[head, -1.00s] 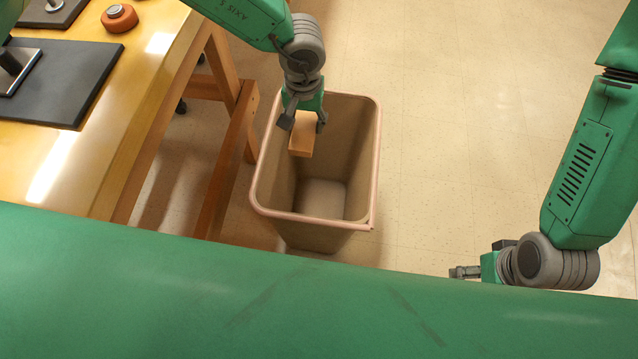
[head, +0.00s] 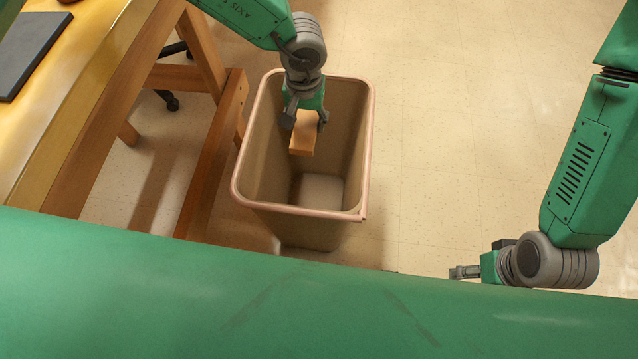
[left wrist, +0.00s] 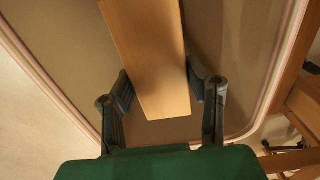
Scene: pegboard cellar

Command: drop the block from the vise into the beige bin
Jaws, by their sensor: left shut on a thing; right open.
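My left gripper (head: 305,114) is shut on a tan wooden block (head: 303,137) and holds it over the opening of the beige bin (head: 247,180). In the left wrist view, the block (left wrist: 150,55) sits between both fingers (left wrist: 158,95), with the bin's wall (left wrist: 232,50) and pinkish rim behind it. The bin stands upright on the floor, and the part of its inside that I can see is empty. My right gripper (head: 465,272) is low at the right, away from the bin, and open. The vise is not in view.
A yellow-topped wooden workbench (head: 70,90) with a dark mat (head: 28,50) stands at the left, its wooden legs (head: 215,150) close to the bin. A black caster (head: 171,101) shows under it. The tiled floor (head: 460,130) right of the bin is clear.

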